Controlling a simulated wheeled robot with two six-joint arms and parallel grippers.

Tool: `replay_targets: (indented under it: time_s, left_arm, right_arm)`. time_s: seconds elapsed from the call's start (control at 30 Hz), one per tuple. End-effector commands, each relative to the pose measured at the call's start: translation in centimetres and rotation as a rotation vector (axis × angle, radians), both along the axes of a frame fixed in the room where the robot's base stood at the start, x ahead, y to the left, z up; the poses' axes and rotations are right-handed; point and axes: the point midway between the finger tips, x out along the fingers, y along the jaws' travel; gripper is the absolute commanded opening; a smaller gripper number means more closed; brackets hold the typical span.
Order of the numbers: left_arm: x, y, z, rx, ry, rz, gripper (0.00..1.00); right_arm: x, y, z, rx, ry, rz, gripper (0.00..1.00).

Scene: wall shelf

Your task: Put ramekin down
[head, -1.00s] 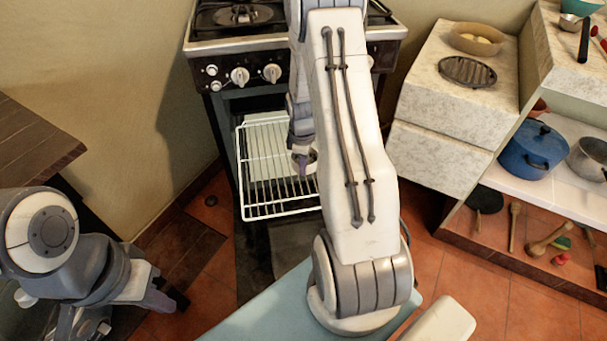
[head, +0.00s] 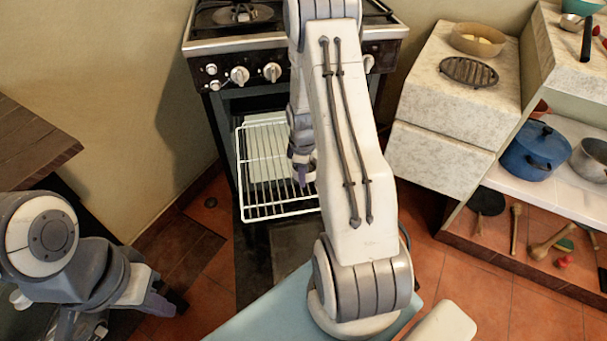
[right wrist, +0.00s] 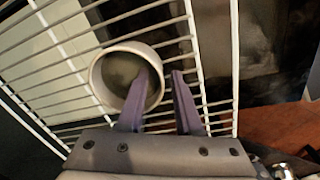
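The white round ramekin (right wrist: 98,84) is on the wire oven rack (right wrist: 60,92) in the right wrist view, seen from above with its opening facing up. My right gripper (right wrist: 161,74) is at its right-hand wall, one finger inside the bowl and one outside. A gap shows between the wall and the outer finger, so the gripper looks slightly open. In the head view my right gripper (head: 302,172) is over the rack (head: 265,208); my arm hides part of it. My left gripper (head: 168,302) is low at the left, away from the oven; its opening is unclear.
The stove (head: 228,80) stands behind the pulled-out rack. A marble counter (head: 455,105) and shelf with a blue pot (head: 535,150) are at the right. A wooden table (head: 35,150) is at the left. Free rack shows left of the ramekin.

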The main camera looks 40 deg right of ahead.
Motion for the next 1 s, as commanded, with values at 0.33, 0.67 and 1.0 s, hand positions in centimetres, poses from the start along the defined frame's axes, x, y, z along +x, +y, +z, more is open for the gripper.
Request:
replay_targets:
  time_s: [0.33, 0.67, 1.0]
  left_arm:
    - [0.0, 0.0, 2.1, 0.000, 0.000, 0.000, 0.00]
    - [0.0, 0.0, 3.7, 0.000, 0.000, 0.000, 0.00]
    - [0.0, 0.0, 3.8, 0.000, 0.000, 0.000, 0.00]
  right_arm:
    - [-0.1, 0.2, 5.8, -0.002, -0.004, 0.000, 0.34]
    - [-0.5, 0.6, 11.4, -0.001, -0.001, 0.000, 0.34]
    - [-0.4, 1.2, 12.5, 0.001, -0.001, 0.002, 0.34]
